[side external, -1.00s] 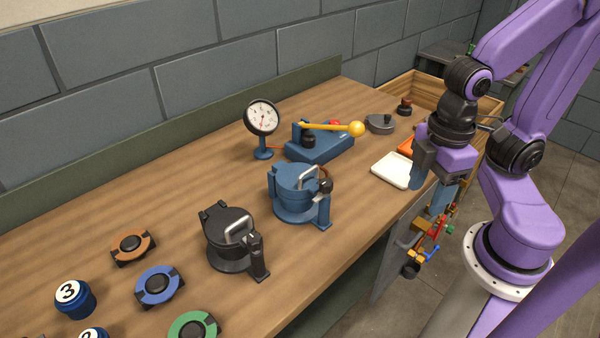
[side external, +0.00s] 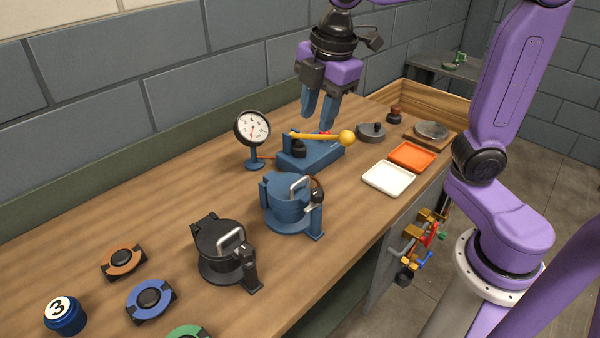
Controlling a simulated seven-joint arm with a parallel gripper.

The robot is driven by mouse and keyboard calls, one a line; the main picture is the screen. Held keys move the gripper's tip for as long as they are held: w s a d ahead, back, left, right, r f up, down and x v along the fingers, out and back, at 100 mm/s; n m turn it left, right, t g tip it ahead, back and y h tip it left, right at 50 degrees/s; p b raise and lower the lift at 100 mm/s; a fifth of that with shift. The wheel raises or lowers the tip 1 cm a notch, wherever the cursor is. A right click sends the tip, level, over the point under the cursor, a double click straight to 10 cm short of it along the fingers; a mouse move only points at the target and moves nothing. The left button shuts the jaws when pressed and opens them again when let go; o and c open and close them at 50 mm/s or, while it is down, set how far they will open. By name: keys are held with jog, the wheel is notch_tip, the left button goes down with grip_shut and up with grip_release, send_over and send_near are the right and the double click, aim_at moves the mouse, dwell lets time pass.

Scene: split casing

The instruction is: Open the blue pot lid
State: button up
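The blue pot (side external: 287,211) stands upright on the wooden bench at the middle of the view. Its blue lid (side external: 286,187) lies flat on top, with a pale metal loop handle (side external: 299,187). A dark latch piece with a brown knob is at the lid's right side, beside a blue post. My gripper (side external: 319,118) points down above the back of the bench, behind the blue lever press and well apart from the pot. Its two blue fingers are spread with a gap between them, and nothing shows in it.
A blue press with a yellow-knobbed lever (side external: 315,150) and a dial gauge (side external: 253,135) stand behind the pot. A black pot (side external: 224,252) is to its front left. White (side external: 388,179) and orange (side external: 411,156) trays lie to the right.

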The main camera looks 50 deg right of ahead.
aim_at(298, 181)
jog(key=w+f, duration=0.1)
jog(key=f, duration=0.4)
jog(key=w+f, duration=0.2)
jog(key=f, duration=0.4)
jog(key=w+f, duration=0.1)
jog(key=f, duration=0.4)
jog(key=shift+w+f, duration=0.2)
jog(key=shift+f, duration=0.05)
grip_shut()
dwell(1.1)
